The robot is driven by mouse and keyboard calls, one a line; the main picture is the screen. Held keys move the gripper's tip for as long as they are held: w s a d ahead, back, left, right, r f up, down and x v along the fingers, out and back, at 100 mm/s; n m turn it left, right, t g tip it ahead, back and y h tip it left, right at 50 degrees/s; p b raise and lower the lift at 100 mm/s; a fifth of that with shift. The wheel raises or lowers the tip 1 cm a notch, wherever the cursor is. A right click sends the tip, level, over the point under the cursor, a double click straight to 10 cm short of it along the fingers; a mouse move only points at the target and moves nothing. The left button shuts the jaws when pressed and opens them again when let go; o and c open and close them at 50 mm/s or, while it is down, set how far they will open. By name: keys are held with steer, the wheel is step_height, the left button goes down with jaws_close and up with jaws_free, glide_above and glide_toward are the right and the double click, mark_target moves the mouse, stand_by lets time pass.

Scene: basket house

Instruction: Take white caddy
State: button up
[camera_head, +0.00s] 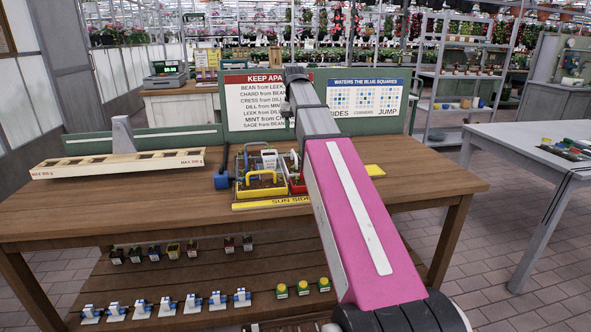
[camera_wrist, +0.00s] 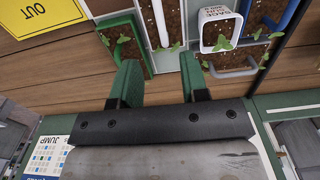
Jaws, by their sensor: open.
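A small white square container with printed lettering and a seedling (camera_wrist: 218,30) is at the upper right of the wrist view. Left of it is a soil-filled box with a white bar across it (camera_wrist: 160,22); I cannot tell which of these is the white caddy. In the head view a white piece (camera_head: 269,158) shows among the crowded caddies on the table. My gripper (camera_wrist: 160,82) is open with nothing between its green fingers, just short of the planted boxes in the wrist view. In the head view my arm hides part of the group.
A green box (camera_wrist: 122,42) and blue and grey handles stand close around. On the wooden table (camera_head: 130,215) are a yellow-handled caddy (camera_head: 262,190), a long seedling balance tray (camera_head: 120,163) and upright sign boards (camera_head: 252,100). The table's left front is clear.

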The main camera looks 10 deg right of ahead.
glide_above(294, 153)
steer(key=f, duration=0.4)
steer(key=shift+w+d+f, duration=0.2)
steer(key=shift+w+f, duration=0.1)
steer(key=shift+a+f, duration=0.15)
steer(key=shift+f, duration=3)
jaws_close()
